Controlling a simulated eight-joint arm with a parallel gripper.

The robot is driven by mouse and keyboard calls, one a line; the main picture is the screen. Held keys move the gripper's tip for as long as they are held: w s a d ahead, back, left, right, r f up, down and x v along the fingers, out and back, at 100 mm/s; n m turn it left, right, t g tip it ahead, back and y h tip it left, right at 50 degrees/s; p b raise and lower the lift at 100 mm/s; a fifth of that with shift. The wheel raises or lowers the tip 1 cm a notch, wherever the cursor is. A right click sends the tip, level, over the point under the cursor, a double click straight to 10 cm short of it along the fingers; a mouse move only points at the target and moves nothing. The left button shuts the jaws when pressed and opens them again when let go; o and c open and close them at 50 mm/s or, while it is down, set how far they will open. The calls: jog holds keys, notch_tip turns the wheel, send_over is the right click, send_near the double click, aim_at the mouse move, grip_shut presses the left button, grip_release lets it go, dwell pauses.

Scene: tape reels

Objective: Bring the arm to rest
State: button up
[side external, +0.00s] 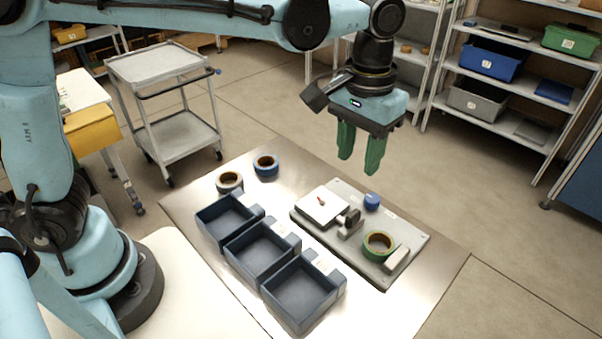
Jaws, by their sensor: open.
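My gripper (360,160) hangs in the air above the back of the metal table, with its green fingers pointing down. It is open and nothing is between its fingers. My arm reaches across the top of the view from the left. A green tape reel (379,245) lies on the grey board (413,238), below and in front of my gripper. A blue reel (265,165) and a tan-sided dark reel (229,181) lie on the table at the back left.
Three dark blue bins (300,296) stand in a row on the table (180,205), and they look empty. The board also holds a white plate (320,206), a small clamp-like block (349,223) and a blue round piece (372,201). A trolley (165,95) and shelves (490,75) stand beyond.

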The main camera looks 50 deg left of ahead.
jog(key=s+a+f+t, duration=0.1)
jog(key=s+a+t, duration=0.2)
jog(key=a, duration=0.6)
jog(key=s+a+f+t, duration=0.1)
jog(key=s+a+t, duration=0.3)
jog(key=s+a, duration=0.2)
jog(key=a, duration=0.2)
jog(key=shift+a+f, duration=0.25)
jog(key=shift+a, duration=0.15)
